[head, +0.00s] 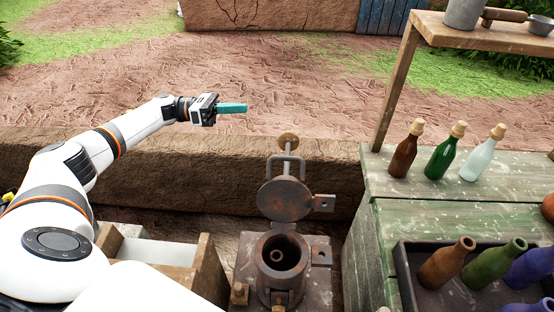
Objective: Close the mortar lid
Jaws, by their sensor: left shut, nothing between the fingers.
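The mortar (282,258) is a rusty metal cylinder on a square base at the lower middle. Its round lid (284,199) stands raised behind the open mouth, with a handle bar above it, so I can see into the mortar. My left gripper (234,108) has teal fingers and is shut and empty. It appears above and to the left of the lid in the picture, well apart from it, with the arm stretched out from the left. My right gripper is not in view.
A low mud wall (180,170) runs behind the mortar. A wooden box (207,268) stands left of it. On the right, a green wooden table (400,187) bears corked bottles, and a dark tray (403,270) holds several more bottles. A wooden shelf (470,37) rises above the table.

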